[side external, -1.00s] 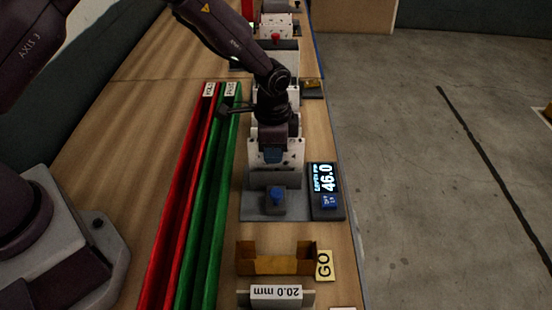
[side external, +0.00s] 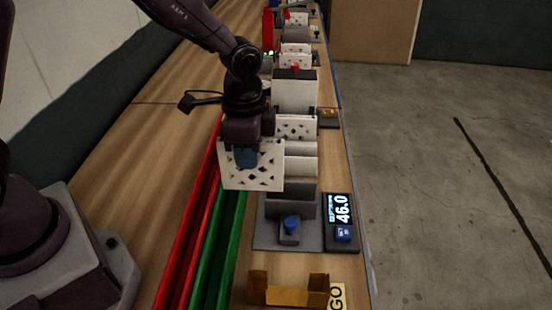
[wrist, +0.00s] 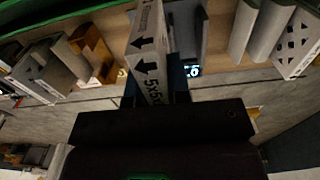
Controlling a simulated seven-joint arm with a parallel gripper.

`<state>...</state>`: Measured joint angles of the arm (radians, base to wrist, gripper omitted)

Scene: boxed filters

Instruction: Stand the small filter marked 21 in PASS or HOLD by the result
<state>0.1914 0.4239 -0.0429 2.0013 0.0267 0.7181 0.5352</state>
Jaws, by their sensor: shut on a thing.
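My gripper (side external: 246,152) is shut on a white filter with a lattice of dark holes (side external: 264,180). The filter is held upright over the green channel (side external: 232,232) and partly over the red channel (side external: 188,240), left of the grey gauge fixture (side external: 290,208). I cannot tell if it touches the channels. In the wrist view, the filter's narrow edge (wrist: 148,50) shows arrows and partial printing between the fingers; no 21 is readable. The channel labels are hidden behind the arm.
A brown open holder (side external: 288,290) with a GO card (side external: 337,297) stands at the front. Behind the fixture are white blocks (side external: 300,165) and a row of white filters (side external: 296,126). Bare wooden table (side external: 150,150) lies left of the channels.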

